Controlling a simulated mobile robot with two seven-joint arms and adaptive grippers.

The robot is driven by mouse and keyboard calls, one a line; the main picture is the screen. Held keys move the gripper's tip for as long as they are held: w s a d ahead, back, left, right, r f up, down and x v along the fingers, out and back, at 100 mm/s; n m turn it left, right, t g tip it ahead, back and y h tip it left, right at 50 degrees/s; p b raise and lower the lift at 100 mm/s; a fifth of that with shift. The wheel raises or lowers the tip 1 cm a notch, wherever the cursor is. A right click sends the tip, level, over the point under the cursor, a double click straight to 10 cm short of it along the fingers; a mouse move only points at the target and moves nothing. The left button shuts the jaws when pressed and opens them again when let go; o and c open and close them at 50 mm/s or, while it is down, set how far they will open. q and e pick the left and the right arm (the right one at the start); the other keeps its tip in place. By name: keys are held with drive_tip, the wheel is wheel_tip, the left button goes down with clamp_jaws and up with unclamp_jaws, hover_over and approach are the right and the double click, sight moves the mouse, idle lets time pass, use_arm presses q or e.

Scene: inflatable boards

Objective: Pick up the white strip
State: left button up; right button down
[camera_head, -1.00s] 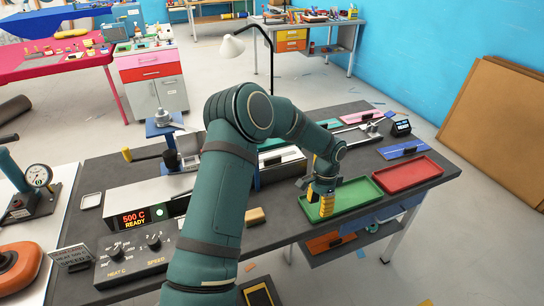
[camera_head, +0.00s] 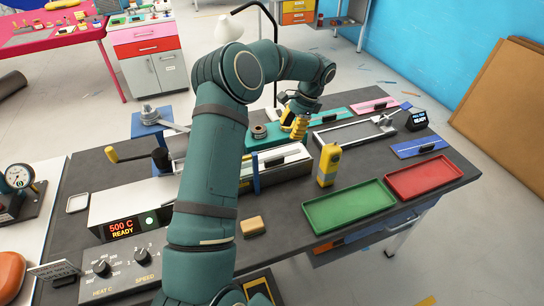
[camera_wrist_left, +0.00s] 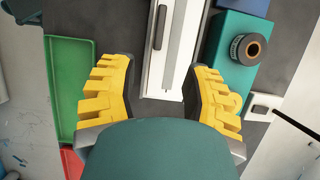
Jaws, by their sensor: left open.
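My left gripper (camera_head: 297,127) is open and empty over the back middle of the dark bench; it also shows in the left wrist view (camera_wrist_left: 157,82). Below and between its fingers in that view lies a long white unit (camera_wrist_left: 154,72) with a pale strip (camera_wrist_left: 176,45) along it and a black handle. I cannot tell whether that pale strip is a loose white strip. The white unit (camera_head: 285,156) also shows in the head view, just in front of the gripper and partly behind my arm. My right gripper is not in view.
A yellow handheld device (camera_head: 328,165) stands upright near the gripper. A green tray (camera_head: 350,207) and a red tray (camera_head: 424,177) lie at the right. A teal box (camera_wrist_left: 232,62) with a black spool (camera_wrist_left: 249,47) is beside the white unit. A heater box (camera_head: 125,212) reads 500 C.

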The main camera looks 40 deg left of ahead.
sight(276, 158)
use_arm(q)
drive_tip(key=b+x, duration=0.1)
drive_tip(key=x, duration=1.1)
drive_tip(key=shift+s+a+f, duration=0.1)
drive_tip(key=shift+s+f, duration=0.1)
clamp_jaws()
